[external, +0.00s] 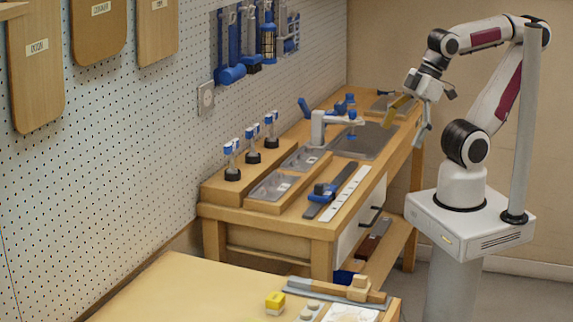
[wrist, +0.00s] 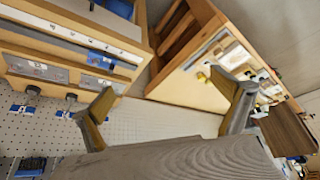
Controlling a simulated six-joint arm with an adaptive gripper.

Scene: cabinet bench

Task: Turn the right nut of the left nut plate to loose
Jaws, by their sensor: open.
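My gripper (external: 408,124) is raised above the right side of the bench, its two fingers spread and empty. In the wrist view my gripper (wrist: 162,84) shows its fingers wide apart with nothing between them. Two grey metal plates lie in the wooden ledge of the bench, a near plate (external: 270,186) and a far plate (external: 303,158). They also show in the wrist view as a plate (wrist: 38,69) and another plate (wrist: 97,83). Small pale marks sit on them. I cannot make out nuts or which plate is the left nut plate. My gripper is well away from both.
Several blue-and-white upright pieces on black bases, one at the near end (external: 232,161), stand behind the plates. A white faucet (external: 322,124) rises by the sink (external: 372,143). A blue clamp-like tool (external: 322,193) lies in front. A second table (external: 180,290) is in the foreground.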

